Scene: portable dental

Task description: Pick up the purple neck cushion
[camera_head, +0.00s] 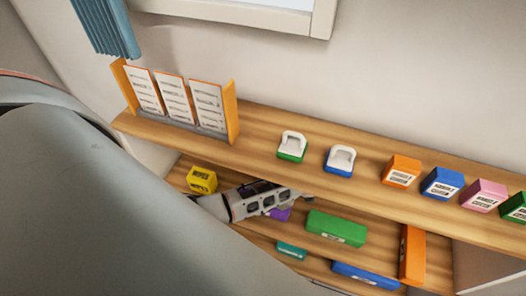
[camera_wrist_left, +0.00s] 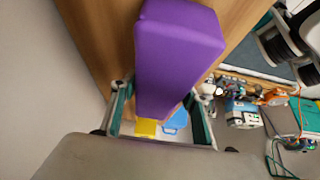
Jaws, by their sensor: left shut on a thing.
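The purple neck cushion is a long purple block. In the left wrist view the cushion (camera_wrist_left: 175,55) fills the upper middle and stands between the fingers of my left gripper (camera_wrist_left: 160,112), which is shut on it. In the head view only a small purple part of the cushion (camera_head: 279,214) shows below my left gripper (camera_head: 285,200), at the lower shelf. The gripper and arm hide the rest of it there. My right gripper is not seen.
The upper shelf (camera_head: 270,125) overhangs closely and holds a card rack (camera_head: 184,103) and several coloured boxes. On the lower level are a yellow box (camera_head: 202,180), a green block (camera_head: 336,228), a teal block (camera_head: 291,251), a blue block (camera_head: 365,276) and an orange upright panel (camera_head: 412,256).

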